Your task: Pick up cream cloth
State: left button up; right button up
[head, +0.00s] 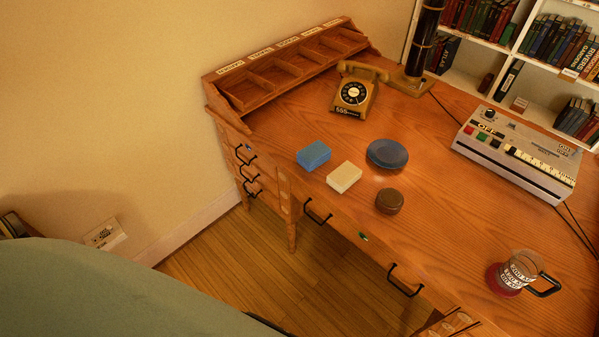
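A small cream block-like piece (344,177), which looks like the folded cream cloth, lies flat on the wooden desk (455,215) near its front edge. It lies between a blue block of similar shape (314,155) on its left and a round brown lidded tin (390,201) on its right. A dark blue-grey round dish (387,154) is just behind it. Nothing covers the cream piece. Neither of my grippers is in view.
An old telephone (354,91), a grey machine with buttons (530,155) and a dark column stand (424,40) are farther back. Pigeonholes (290,62) line the left rear. Desk centre is clear.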

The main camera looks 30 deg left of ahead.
aim_at(341, 178)
jog(key=u, duration=2.1)
jog(key=i, duration=2.3)
jog(key=z, duration=2.25)
